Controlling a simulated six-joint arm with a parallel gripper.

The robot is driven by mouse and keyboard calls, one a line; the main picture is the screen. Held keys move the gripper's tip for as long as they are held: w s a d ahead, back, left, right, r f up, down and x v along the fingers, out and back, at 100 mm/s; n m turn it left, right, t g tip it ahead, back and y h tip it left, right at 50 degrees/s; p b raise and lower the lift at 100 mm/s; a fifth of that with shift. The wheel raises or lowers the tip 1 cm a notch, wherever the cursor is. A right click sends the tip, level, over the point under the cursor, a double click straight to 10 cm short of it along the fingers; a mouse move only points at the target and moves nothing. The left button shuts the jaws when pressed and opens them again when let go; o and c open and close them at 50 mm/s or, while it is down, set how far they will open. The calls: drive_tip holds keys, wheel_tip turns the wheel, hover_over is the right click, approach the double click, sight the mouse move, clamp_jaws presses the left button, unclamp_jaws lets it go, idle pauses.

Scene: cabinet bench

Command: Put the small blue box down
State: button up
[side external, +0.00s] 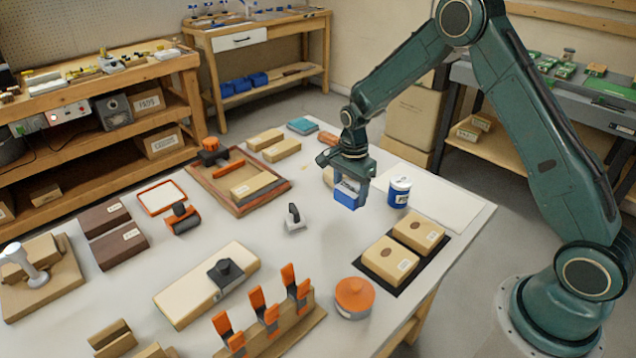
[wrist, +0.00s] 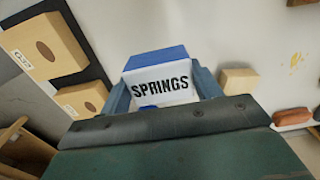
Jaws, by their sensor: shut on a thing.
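The small blue box (side external: 346,195) is in my gripper, above the white table top. In the wrist view the blue box (wrist: 160,80) shows a white label reading SPRINGS, with a finger on either side of it. My gripper (side external: 352,178) is shut on the box; the fingers (wrist: 162,92) press its two sides. The box's underside is hidden in the wrist view. In the side view it appears held above the table, but its exact height is hard to tell.
A blue and white can (side external: 399,192) stands close to the right of the box. Two cardboard boxes (side external: 389,262) lie on a black mat (side external: 398,288) nearer the front. A grey-handled stamp (side external: 294,220) stands to the left. Table (side external: 335,245) between them is bare.

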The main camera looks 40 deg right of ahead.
sight(349, 204)
drive_tip(key=shift+f, duration=2.45)
drive_tip(key=shift+f, duration=0.1)
drive_tip(key=o, duration=1)
drive_tip(key=shift+o, duration=0.2)
wheel_tip(349, 204, up, 12)
drive_tip(key=shift+f, duration=0.25)
drive_tip(key=shift+r, duration=0.35)
